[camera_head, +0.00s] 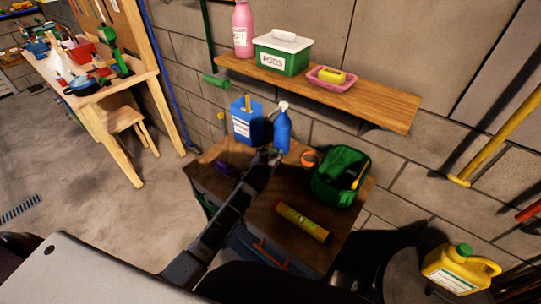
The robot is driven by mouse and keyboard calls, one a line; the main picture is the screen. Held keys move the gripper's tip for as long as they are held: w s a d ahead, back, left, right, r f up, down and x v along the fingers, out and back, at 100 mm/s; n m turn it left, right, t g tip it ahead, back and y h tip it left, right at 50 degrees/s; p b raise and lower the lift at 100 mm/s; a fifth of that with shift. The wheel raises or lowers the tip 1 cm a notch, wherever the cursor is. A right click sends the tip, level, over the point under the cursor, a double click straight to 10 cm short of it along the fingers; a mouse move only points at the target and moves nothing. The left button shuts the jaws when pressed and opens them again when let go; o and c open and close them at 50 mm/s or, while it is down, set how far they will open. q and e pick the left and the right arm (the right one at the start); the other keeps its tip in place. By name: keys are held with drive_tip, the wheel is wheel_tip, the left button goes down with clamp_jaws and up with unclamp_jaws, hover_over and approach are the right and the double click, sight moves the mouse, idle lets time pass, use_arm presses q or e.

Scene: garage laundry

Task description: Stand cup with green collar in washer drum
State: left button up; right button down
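I cannot make out a cup with a green collar or a washer drum in this view. My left arm reaches up from the lower left over the wooden cabinet top (262,205). My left gripper (268,157) is at the far part of the cabinet top, just in front of the blue spray bottle (283,132). It is small and dark, so I cannot tell whether its fingers are open or touch the bottle. My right gripper is not in view.
The cabinet also carries a blue box (246,126), orange tape roll (310,158), green bag (335,182) and yellow level (302,221). A wall shelf (385,108) hangs above. A yellow jug (455,276) stands lower right. Open floor (110,215) lies left, before a workbench (85,98).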

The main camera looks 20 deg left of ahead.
use_arm(q)
drive_tip(key=o, duration=0.4)
drive_tip(key=shift+r, duration=0.2)
drive_tip(key=shift+v, duration=5.95)
drive_tip(key=shift+o, duration=0.5)
